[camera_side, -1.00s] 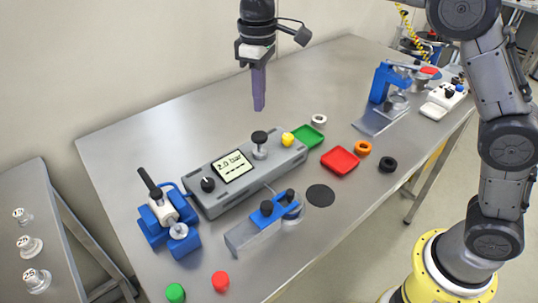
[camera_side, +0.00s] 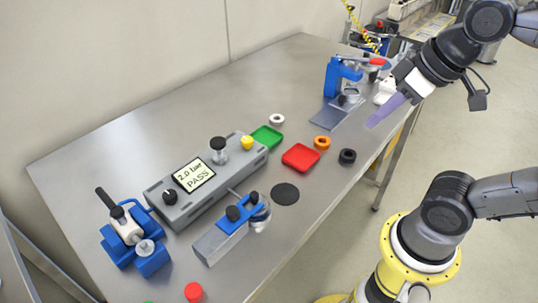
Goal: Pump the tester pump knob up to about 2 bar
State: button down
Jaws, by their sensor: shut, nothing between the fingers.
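The tester (camera_side: 213,199) is a long grey box lying on the steel table. Its display (camera_side: 194,177) reads "2.0 bar PASS". The pump knob (camera_side: 218,144), black-topped on a silver base, stands upright on the tester right of the display. A smaller black dial (camera_side: 170,196) sits left of the display, and a yellow button (camera_side: 247,142) is near the right end. My gripper (camera_side: 371,125), with purple fingers, is shut and empty. It is well to the right of the tester, by the table's right edge, and touches nothing that I can see.
A blue clamp fixture (camera_side: 134,237) stands left of the tester; a blue-topped fixture (camera_side: 232,222) is in front. Green (camera_side: 267,137) and red (camera_side: 300,158) trays, rings and a black disc (camera_side: 285,193) lie to the right. A blue press (camera_side: 338,78) stands behind my gripper.

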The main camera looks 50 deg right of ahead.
jog(key=f, duration=0.2)
jog(key=s+f, duration=0.1)
jog(key=shift+f+m, duration=0.35)
jog(key=shift+m, duration=0.05)
dwell(1.7)
